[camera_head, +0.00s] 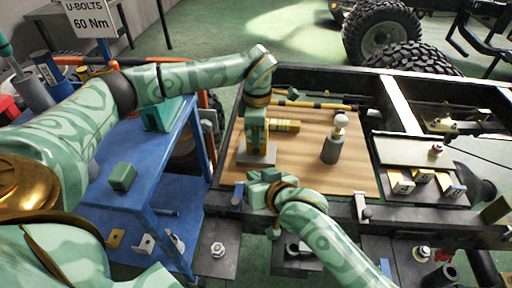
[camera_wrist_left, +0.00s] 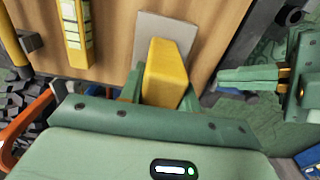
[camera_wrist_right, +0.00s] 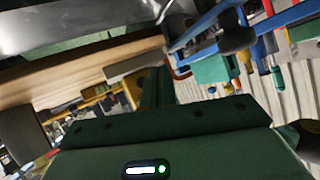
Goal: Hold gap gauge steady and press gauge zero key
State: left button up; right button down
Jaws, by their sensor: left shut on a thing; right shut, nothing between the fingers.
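The yellow gap gauge (camera_head: 255,147) stands upright on a small grey plate (camera_head: 270,158) on the wooden board. My left gripper (camera_head: 257,130) comes down from above and is shut on the gauge. In the left wrist view the gauge (camera_wrist_left: 167,72) sits between the green fingers. My right gripper (camera_head: 256,186) is shut and empty, low at the board's near edge, in front of the gauge. The left wrist view shows the right gripper (camera_wrist_left: 222,77) pointing at the gauge with a gap between. The right wrist view shows its shut fingers (camera_wrist_right: 157,85). I cannot make out the zero key.
A yellow marked block (camera_head: 284,125) lies behind the gauge. A grey cylinder with a pale knob (camera_head: 332,147) stands to the right on the wooden board (camera_head: 320,181). Dark chassis rails (camera_head: 222,150) frame the board. A blue cart (camera_head: 178,165) is at left.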

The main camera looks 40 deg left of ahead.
dwell(0.3)
pick_arm(q)
jog(key=o, duration=1.1)
jog(key=shift+o, duration=0.2)
